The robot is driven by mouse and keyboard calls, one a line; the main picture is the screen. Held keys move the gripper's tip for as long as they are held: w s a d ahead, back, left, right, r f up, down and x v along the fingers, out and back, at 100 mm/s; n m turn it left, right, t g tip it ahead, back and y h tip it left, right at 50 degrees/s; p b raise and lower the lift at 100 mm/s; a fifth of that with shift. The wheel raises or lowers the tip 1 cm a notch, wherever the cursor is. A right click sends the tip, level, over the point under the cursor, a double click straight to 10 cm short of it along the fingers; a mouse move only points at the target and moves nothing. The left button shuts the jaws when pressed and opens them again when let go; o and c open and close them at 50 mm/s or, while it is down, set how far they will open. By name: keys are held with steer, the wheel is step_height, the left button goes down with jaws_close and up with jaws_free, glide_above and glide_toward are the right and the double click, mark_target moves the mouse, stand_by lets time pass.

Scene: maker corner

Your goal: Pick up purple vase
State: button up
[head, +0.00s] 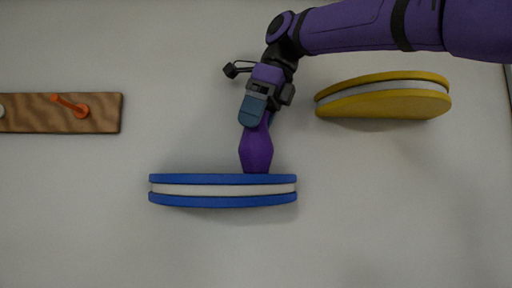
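My gripper (254,112) is at the top of the vase, pointing down. Its blue-grey finger overlaps the vase's neck. The other finger is mostly hidden, so I cannot tell whether the gripper is closed on the vase.
A yellow and white round-edged object (385,104) is to the right, below my arm. A wooden board (25,113) with an orange hook-like piece (72,107) is at the left. The pale surface between them is clear.

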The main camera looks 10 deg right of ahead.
steer(key=c, duration=1)
steer(key=shift+c, duration=0.3)
steer(key=shift+r, duration=0.15)
